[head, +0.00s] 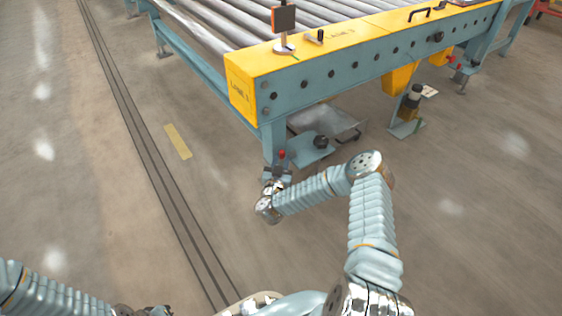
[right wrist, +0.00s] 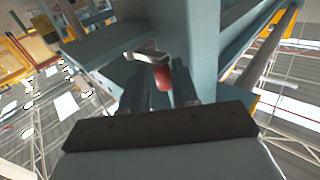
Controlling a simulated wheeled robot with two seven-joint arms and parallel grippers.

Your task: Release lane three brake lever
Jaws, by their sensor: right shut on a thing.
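A lever with a red grip (head: 282,154) stands low beside the front corner leg of the blue conveyor frame (head: 350,75). In the right wrist view the red grip (right wrist: 162,82) shows between the two dark fingers, with a bent silver metal piece (right wrist: 147,56) just beyond. My right gripper (head: 277,175) is shut on this red grip; its fingers partly hide it.
A black knob (head: 320,142) on a blue plate sits right of the leg. A small black-topped unit (head: 412,97) stands farther right under the frame. A screen on a post (head: 284,20) rises from the yellow top. The floor left of the conveyor is clear.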

